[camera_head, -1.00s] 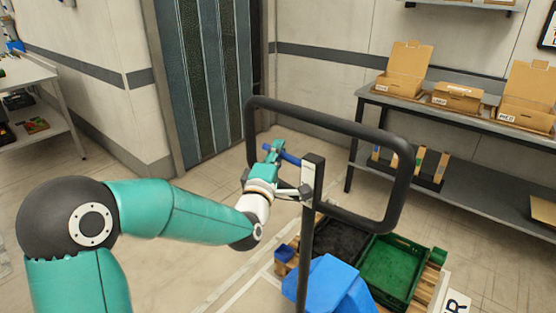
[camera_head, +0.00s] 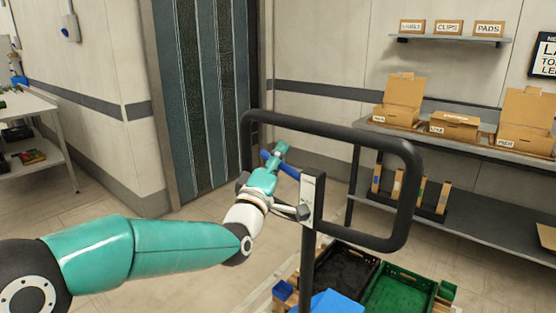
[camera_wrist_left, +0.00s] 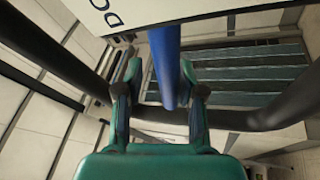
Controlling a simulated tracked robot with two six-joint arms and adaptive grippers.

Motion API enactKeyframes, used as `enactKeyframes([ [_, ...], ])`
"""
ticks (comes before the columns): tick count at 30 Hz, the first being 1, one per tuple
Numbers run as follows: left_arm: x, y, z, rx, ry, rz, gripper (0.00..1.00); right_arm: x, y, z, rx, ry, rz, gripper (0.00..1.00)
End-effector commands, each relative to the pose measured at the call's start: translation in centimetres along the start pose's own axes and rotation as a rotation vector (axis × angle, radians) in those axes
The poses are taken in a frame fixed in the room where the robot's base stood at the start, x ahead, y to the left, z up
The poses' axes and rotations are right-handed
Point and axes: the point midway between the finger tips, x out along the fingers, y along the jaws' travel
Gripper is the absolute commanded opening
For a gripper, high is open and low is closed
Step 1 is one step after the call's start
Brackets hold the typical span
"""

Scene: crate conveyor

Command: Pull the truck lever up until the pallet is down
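The blue lever (camera_head: 287,170) sticks out to the left from the upright post (camera_head: 310,198) of the truck, inside its black loop handle (camera_head: 330,122). My left gripper (camera_head: 281,153) is at the lever, its fingers across it. In the left wrist view the lever (camera_wrist_left: 165,60) passes between the two fingertips (camera_wrist_left: 162,75). A gap shows on the lever's left side; the right fingertip is very near it, and contact is unclear. The wooden pallet (camera_head: 442,302) shows only at the bottom edge, beneath the crates; its height cannot be told. My right gripper is out of view.
A black crate (camera_head: 348,262) and a green crate (camera_head: 402,284) stand beyond the post. The truck's blue body (camera_head: 336,302) is cut off below. A grey shelf (camera_head: 470,145) with cardboard boxes stands right. A strip-curtain doorway (camera_head: 205,100) is behind.

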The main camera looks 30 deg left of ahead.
Motion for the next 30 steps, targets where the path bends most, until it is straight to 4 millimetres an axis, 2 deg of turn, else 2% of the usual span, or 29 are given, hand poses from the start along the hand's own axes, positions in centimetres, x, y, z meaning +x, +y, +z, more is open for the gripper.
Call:
enactKeyframes([
  [9, 0.0, 0.3, -0.2, -0.002, 0.006, 0.007, 0.43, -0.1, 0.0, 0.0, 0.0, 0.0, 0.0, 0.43],
  [14, -0.8, 0.3, -0.2, -0.002, 0.006, 0.007, 0.43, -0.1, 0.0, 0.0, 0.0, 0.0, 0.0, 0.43],
  [17, -2.1, 0.3, -0.2, -0.002, 0.006, 0.007, 0.43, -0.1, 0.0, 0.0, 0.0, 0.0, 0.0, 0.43],
  [30, -10.3, 0.0, -0.1, -0.001, 0.003, 0.002, 0.43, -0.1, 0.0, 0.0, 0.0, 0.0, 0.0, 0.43],
])
